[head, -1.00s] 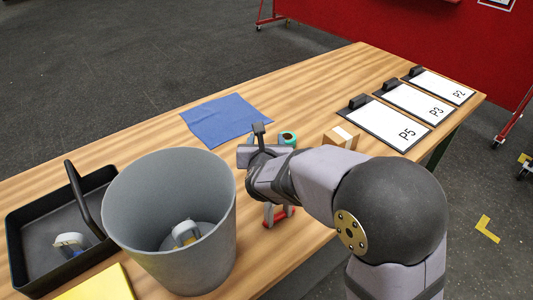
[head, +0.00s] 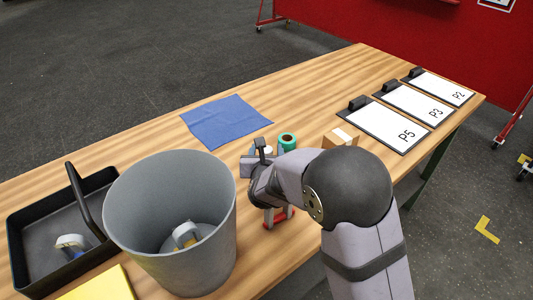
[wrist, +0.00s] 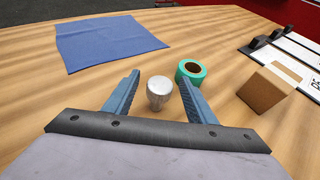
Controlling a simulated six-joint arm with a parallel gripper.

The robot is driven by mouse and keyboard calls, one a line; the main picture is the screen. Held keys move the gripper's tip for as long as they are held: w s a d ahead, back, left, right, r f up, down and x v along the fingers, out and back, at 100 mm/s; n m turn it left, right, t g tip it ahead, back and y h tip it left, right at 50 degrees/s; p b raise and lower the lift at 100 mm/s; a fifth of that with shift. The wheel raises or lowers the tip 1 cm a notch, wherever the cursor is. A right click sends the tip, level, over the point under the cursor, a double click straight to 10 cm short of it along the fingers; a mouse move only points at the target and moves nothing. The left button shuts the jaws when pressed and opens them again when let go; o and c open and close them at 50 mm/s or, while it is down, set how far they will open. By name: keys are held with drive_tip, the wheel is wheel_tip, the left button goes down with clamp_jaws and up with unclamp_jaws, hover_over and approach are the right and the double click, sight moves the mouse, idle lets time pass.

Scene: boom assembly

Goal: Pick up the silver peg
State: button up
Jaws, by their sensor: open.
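The silver peg (wrist: 158,93) stands upright on the wooden table in the wrist view. It looks like a short metallic cylinder with a rounded top. My gripper (wrist: 160,92) is open, with a blue-grey finger on either side of the peg. The peg appears nearer to the right finger, and I cannot tell whether they touch. In the head view my gripper (head: 265,155) is low over the table, and the arm hides most of the peg.
A green tape roll (wrist: 191,70) stands just beyond the right finger, with a cardboard box (wrist: 267,87) to its right. A blue cloth (head: 227,120) lies behind. A grey bin (head: 170,215), black tray (head: 20,222) and yellow item (head: 98,284) are left; clipboards (head: 388,127) lie right.

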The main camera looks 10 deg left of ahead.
sight(266, 149)
clamp_jaws()
drive_tip(key=shift+r, duration=0.1)
wheel_tip(266, 149, up, 18)
drive_tip(key=p, duration=0.3)
idle(0.6)
